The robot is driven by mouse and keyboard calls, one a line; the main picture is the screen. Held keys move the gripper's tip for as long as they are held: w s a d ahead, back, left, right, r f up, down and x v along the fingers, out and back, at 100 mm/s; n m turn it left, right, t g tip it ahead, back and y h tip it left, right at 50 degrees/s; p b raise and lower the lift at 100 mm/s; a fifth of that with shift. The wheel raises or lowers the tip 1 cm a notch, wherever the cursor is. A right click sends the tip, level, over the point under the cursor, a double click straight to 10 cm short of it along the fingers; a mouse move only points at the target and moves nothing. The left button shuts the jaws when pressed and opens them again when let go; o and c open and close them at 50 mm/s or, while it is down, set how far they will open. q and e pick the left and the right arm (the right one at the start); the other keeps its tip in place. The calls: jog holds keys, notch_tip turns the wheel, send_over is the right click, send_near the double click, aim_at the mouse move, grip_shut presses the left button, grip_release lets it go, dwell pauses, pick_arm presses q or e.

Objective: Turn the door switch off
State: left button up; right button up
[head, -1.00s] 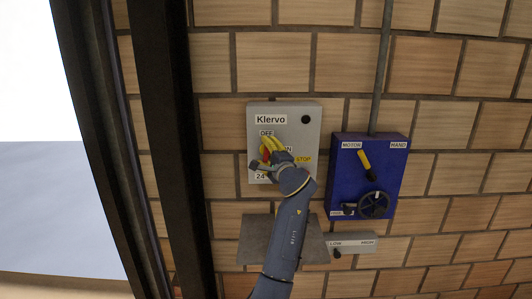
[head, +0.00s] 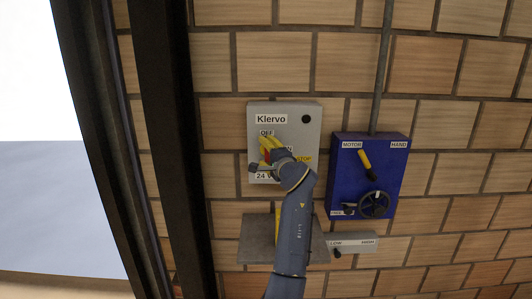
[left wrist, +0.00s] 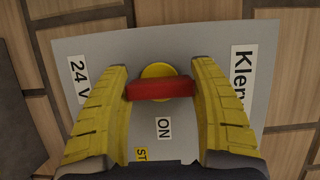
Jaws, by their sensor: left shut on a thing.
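The light grey switch box (head: 313,140) labelled Klervo is on the brick wall, with OFF at the top and ON at the right. Its red handle (left wrist: 160,88) sits on a yellow disc (left wrist: 158,70) in the left wrist view. The handle lies along the line between the 24 V and Klervo labels, across from finger to finger. My left gripper (head: 267,149) is at the box with its yellow fingers shut on the handle's two ends. The OFF label is hidden in the left wrist view. My right gripper is not in view.
A blue MOTOR/HAND box (head: 385,163) with a yellow lever (head: 366,161) and black wheel (head: 373,205) is to the right. Below are a grey plate (head: 255,240), partly behind my arm, and a small LOW/HIGH box (head: 352,242). A dark post (head: 172,140) stands at left.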

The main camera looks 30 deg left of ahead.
aim_at(267, 153)
pick_arm(q)
jog(key=o, duration=1.2)
jog(key=shift+v, duration=3.75)
